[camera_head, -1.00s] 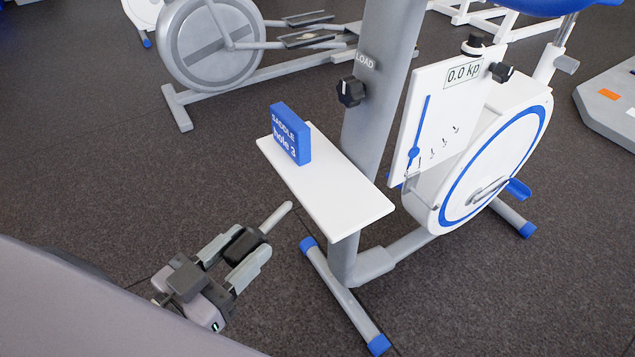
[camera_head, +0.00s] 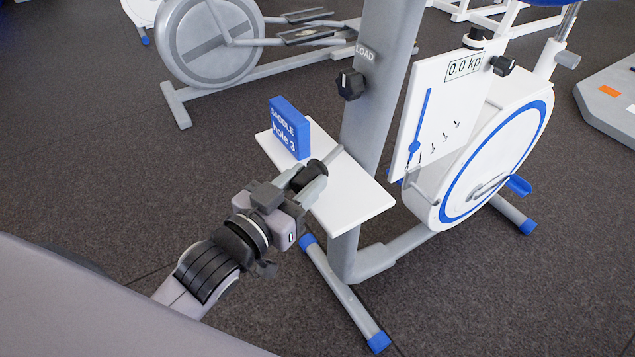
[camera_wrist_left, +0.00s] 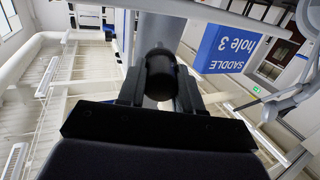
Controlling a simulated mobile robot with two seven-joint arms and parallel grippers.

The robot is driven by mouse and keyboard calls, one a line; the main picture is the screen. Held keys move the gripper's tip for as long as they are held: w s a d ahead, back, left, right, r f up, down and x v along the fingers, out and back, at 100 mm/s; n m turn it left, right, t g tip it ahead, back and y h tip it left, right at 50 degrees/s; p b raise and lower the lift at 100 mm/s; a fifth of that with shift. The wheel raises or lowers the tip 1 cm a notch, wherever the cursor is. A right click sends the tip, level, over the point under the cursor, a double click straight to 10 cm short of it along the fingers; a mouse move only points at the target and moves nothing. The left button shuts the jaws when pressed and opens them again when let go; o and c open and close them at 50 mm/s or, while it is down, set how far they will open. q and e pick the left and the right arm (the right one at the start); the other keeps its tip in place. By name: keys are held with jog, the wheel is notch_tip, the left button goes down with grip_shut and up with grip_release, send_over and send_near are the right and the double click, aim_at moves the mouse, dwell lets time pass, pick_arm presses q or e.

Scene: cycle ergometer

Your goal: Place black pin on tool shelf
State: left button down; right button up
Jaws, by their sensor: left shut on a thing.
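My left gripper (camera_head: 307,181) is shut on the black pin (camera_head: 310,174), gripping its black knob. The pin's grey shaft points away from the gripper, toward the upper right. In the head view, the pin and fingertips overlap the white tool shelf (camera_head: 355,196), just in front of the blue block. I cannot tell whether the pin touches the shelf. In the left wrist view, the black knob (camera_wrist_left: 160,75) sits between the two dark fingers. My right gripper is not in view.
A blue block (camera_head: 289,127) reading "SADDLE hole 3" stands at the shelf's far left end. The grey column (camera_head: 375,100) with a black load knob (camera_head: 351,85) rises behind the shelf. The shelf's right part is bare. The white scale plate (camera_head: 440,105) is farther right.

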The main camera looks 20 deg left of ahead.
aim_at(317, 169)
pick_arm(q)
jog(key=x, duration=0.4)
jog(key=shift+r, duration=0.1)
notch_tip(317, 169, down, 3)
jog(key=shift+r+b, duration=0.1)
jog(key=shift+b, duration=0.7)
jog(key=shift+f, duration=0.4)
jog(key=shift+s, duration=0.1)
jog(key=c, duration=0.6)
grip_release()
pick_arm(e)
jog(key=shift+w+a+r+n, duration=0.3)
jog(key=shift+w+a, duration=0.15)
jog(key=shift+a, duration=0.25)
